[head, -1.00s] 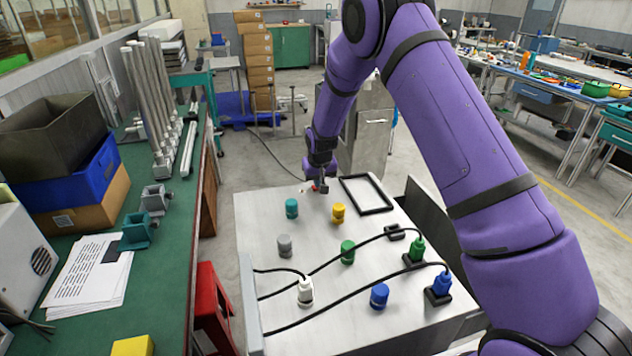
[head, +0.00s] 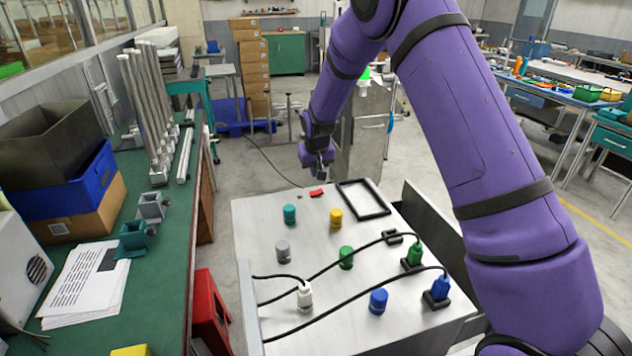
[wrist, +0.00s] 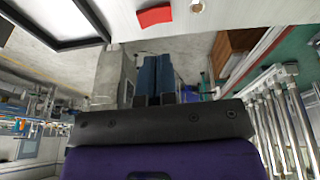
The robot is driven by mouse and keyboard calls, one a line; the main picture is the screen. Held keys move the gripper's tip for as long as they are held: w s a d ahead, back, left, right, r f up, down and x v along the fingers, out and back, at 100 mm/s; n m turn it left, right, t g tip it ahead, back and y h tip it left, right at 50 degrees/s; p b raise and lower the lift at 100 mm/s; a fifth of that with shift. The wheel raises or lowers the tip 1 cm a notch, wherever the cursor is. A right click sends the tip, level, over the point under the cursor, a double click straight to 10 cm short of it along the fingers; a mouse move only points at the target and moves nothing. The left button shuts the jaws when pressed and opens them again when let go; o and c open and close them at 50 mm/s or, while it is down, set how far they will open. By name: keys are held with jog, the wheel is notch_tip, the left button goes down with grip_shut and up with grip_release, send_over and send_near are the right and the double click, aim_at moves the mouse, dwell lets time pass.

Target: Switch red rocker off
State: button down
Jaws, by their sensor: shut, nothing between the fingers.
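The red rocker (head: 316,193) is a small red piece near the far edge of the pale panel (head: 310,240), left of a black frame. In the wrist view the red rocker (wrist: 155,15) shows at the top, on the pale surface. Which way it is tipped is too small to tell. My gripper (head: 318,166) is beyond the panel's far edge, raised and apart from the rocker. In the wrist view my gripper's fingers (wrist: 156,65) are together and empty, with a gap between them and the rocker.
A black frame (head: 363,199) lies right of the rocker. Teal (head: 289,214) and yellow (head: 336,218) knobs stand nearer, with several others and cabled plugs in front. A grey cabinet (head: 362,140) stands behind. A green bench (head: 165,235) runs along the left.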

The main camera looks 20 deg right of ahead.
jog(key=a+v, duration=0.1)
jog(key=v, duration=0.6)
jog(key=shift+a, duration=0.25)
jog(key=s+d+r+t, duration=0.1)
jog(key=s+d+r, duration=0.2)
jog(key=s+r, duration=0.7)
jog(key=s+d+r, duration=0.3)
jog(key=s+r, duration=0.7)
jog(key=s+d+r+t, duration=0.1)
jog(key=s+d+r, duration=0.1)
jog(key=s, duration=2.3)
jog(key=shift+s+r, duration=0.2)
jog(key=shift+s, duration=0.1)
